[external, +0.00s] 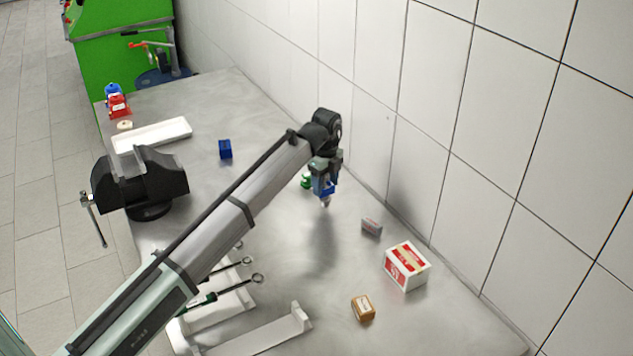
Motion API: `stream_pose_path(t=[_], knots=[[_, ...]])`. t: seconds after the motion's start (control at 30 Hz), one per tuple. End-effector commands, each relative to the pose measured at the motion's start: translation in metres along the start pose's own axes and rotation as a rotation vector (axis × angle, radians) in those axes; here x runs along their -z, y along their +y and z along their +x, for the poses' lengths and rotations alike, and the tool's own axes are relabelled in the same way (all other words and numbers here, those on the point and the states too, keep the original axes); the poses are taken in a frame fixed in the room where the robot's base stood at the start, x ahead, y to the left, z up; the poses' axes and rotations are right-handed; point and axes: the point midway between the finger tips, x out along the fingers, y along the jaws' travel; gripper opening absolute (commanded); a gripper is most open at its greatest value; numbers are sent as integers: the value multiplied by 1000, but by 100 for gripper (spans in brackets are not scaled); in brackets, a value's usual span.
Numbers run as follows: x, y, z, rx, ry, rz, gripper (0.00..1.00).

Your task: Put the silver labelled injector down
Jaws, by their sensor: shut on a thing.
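My gripper (325,191) hangs pointing down above the middle-right of the metal bench. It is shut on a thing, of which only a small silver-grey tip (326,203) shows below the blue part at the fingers. I take this to be the silver labelled injector; its label cannot be made out. The tip appears clear of the bench top (315,275), with a dark shadow on the surface below.
A green item (306,181) sits just behind my gripper. A small grey box (371,226), a red-and-white box (407,266) and a brown box (363,308) stand to the right, near the tiled wall. A black vise (140,180), white tray (152,135) and blue block (225,149) are left.

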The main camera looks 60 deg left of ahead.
Motion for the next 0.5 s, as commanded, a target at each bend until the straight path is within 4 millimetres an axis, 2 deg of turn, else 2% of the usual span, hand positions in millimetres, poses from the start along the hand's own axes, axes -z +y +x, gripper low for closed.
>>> stream_pose_path(t=[0.23, 0.27, 0.5], knots=[[0, 0, 2, 0, 0, 0, 16], [0, 0, 3, 0, 0, 0, 62], [0, 0, 2, 0, 0, 0, 84]])
